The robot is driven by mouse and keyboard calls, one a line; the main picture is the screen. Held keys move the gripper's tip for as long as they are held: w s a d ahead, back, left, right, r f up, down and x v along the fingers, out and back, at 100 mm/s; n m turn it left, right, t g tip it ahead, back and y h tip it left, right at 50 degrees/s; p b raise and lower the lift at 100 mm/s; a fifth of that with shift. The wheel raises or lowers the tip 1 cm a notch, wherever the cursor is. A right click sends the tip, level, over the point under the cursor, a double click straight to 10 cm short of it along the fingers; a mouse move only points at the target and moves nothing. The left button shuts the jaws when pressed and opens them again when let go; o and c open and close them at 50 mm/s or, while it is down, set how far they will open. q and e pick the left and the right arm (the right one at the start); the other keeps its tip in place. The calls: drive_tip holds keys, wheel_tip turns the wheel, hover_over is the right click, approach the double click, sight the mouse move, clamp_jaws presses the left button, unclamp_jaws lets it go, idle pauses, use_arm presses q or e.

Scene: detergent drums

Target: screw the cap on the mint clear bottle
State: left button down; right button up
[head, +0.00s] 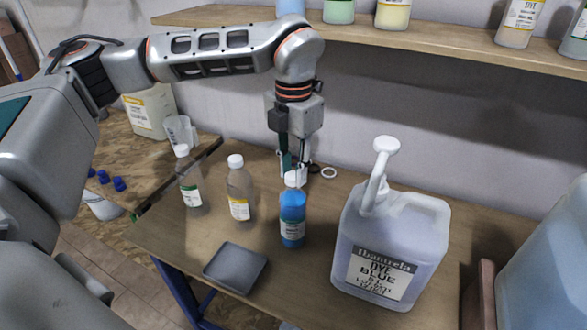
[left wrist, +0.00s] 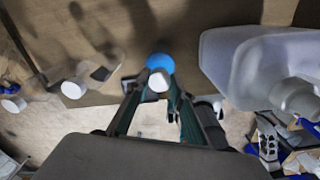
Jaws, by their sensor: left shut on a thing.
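My left gripper (head: 293,172) reaches down from above and is shut on the white cap (head: 294,179) at the top of the blue bottle (head: 292,220). In the left wrist view the cap (left wrist: 158,80) lies between the fingertips, with the blue bottle (left wrist: 160,63) just beyond. I cannot tell how tightly the cap sits. No bottle on the table looks clearly mint. A clear bottle with a green label (head: 191,196) and one with a yellow label (head: 240,208) stand to the left, both white-capped. A pale green bottle (head: 339,11) is on the shelf.
A large dye jug (head: 385,248) with a white pump stands close on the right. A grey tray (head: 236,268) lies at the table's front. Blue caps (head: 119,184) are at the far left. The shelf (head: 440,40) overhangs the back.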

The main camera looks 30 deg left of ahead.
use_arm(q)
drive_tip(key=shift+f, duration=0.1)
idle(0.3)
drive_tip(key=shift+m+p, duration=1.55)
drive_tip(key=shift+m, duration=0.05)
drive_tip(key=shift+s+m+p, duration=0.1)
drive_tip(key=shift+m+p, duration=0.7)
drive_tip(key=shift+m, duration=0.1)
drive_tip(key=shift+d+f+m, duration=0.1)
drive_tip(key=shift+m, duration=0.3)
drive_tip(key=shift+p, duration=0.3)
drive_tip(key=shift+m+p, duration=0.45)
drive_tip(key=shift+m, duration=0.15)
drive_tip(key=m, duration=0.4)
drive_tip(key=shift+m, duration=0.3)
